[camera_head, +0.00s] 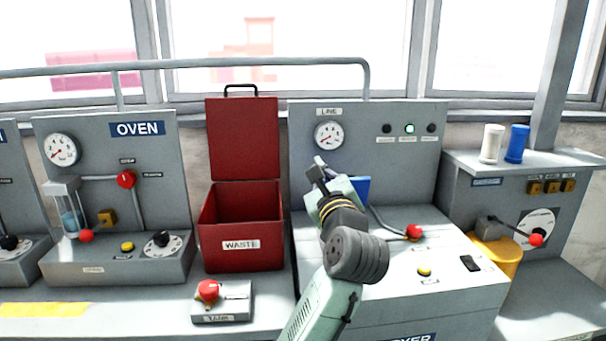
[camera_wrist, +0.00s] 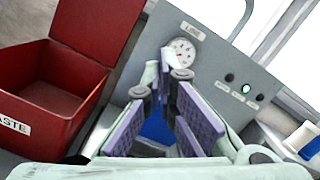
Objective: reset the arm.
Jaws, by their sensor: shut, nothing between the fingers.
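My gripper (camera_head: 320,168) is at the end of my raised arm, in front of the grey LINE panel (camera_head: 380,165) in the head view. In the wrist view my gripper (camera_wrist: 173,75) points toward the panel's round gauge (camera_wrist: 182,52). Its fingertips are close together and hold nothing. A blue object (camera_wrist: 157,128) shows behind the fingers, mostly hidden by them; in the head view a blue piece (camera_head: 361,188) shows just right of my gripper.
An open red WASTE bin (camera_head: 241,258) stands left of my arm. A lever with a red knob (camera_head: 414,231) is to the right. White and blue cylinders (camera_head: 517,143) stand on the right cabinet. A rail (camera_head: 240,62) runs behind.

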